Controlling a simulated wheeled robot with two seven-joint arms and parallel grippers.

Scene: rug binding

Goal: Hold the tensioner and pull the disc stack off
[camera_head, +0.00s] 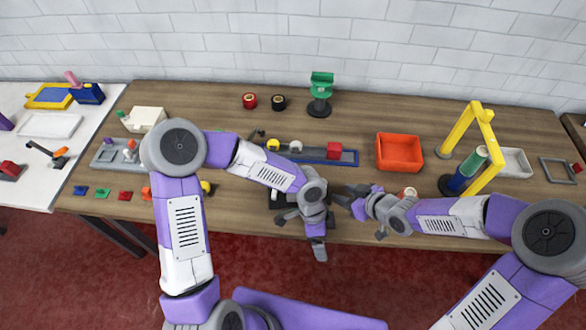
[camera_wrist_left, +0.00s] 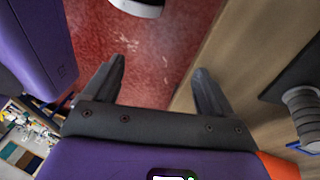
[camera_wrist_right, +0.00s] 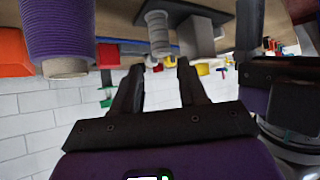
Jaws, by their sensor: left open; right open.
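A grey ridged disc stack (camera_wrist_right: 158,34) stands on a dark base plate, which I take to be the tensioner (camera_wrist_right: 190,12), with a grey block beside it, near the top of the right wrist view. The stack also shows at the right edge of the left wrist view (camera_wrist_left: 303,116), on its dark plate (camera_wrist_left: 290,77). In the head view my left arm mostly hides them. My left gripper (camera_wrist_left: 155,85) is open and empty, over the table's front edge and the red floor. My right gripper (camera_wrist_right: 157,75) is open and empty, close to the stack but apart from it.
A purple thread cone (camera_wrist_right: 58,30) stands close beside my right gripper. Behind are a blue tray (camera_head: 315,160), an orange bin (camera_head: 399,152) and a green-topped stand (camera_head: 320,95). A yellow frame (camera_head: 481,125) stands at right.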

